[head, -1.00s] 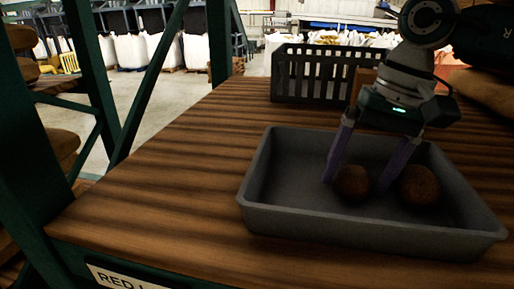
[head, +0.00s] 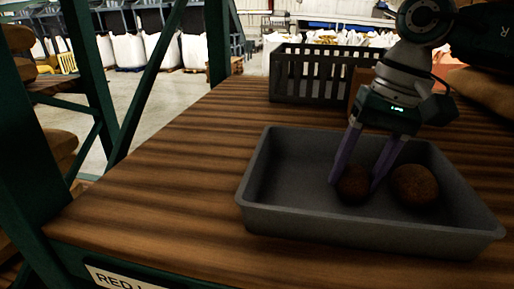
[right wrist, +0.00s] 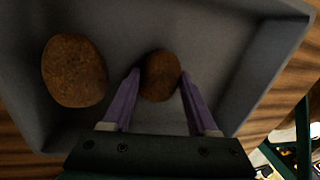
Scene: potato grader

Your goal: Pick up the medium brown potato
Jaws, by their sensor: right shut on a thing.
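A smaller brown potato (head: 354,185) sits in the grey tray (head: 300,218), between the purple fingers of my right gripper (head: 354,182). The right gripper is shut on it, with one finger on each side. In the right wrist view the held potato (right wrist: 160,75) shows between the fingertips (right wrist: 160,80). A larger brown potato (head: 414,186) lies in the tray just right of the gripper, apart from it. It also shows at the left in the right wrist view (right wrist: 74,70). My left gripper is not in view.
The tray stands on a striped wooden table (head: 170,180); its left part is empty. A dark slatted crate (head: 318,75) stands behind it. Brown sacks (head: 490,97) lie at the back right. A green post (head: 95,75) rises at the left.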

